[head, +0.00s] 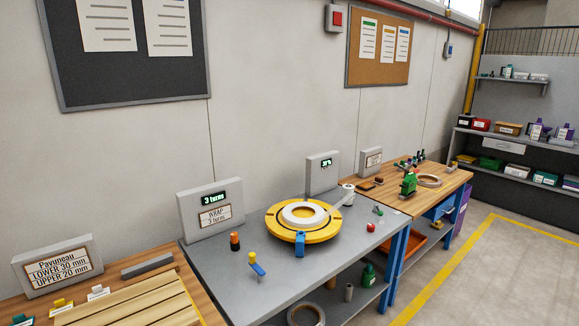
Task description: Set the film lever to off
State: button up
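A lever with a yellow handle and a blue lower part (257,264) stands at the front of the grey table (222,280). My gripper is not in view.
An orange-topped post (235,241) and a blue block (300,244) stand near the turntable. A display reading "3 turns" (210,207) stands behind. Wooden benches adjoin left (190,283) and right (445,181). The floor at right (500,270) is clear.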

aim_at(375, 207)
jog(key=i+l+u, duration=0.1)
jog(key=i, duration=0.35)
jog(key=i+l+u, duration=0.1)
jog(key=i+l, duration=0.15)
jog(key=i, duration=0.25)
jog(key=i+l+u, duration=0.15)
jog(key=i, duration=0.3)
jog(key=i+l+u, duration=0.1)
jog(key=l, duration=0.45)
jog(key=i+l+u, duration=0.1)
jog(key=l, duration=0.5)
jog(key=i+l, duration=0.15)
jog(key=l, duration=0.45)
jog(key=i, duration=0.4)
jog(key=l+u, duration=0.05)
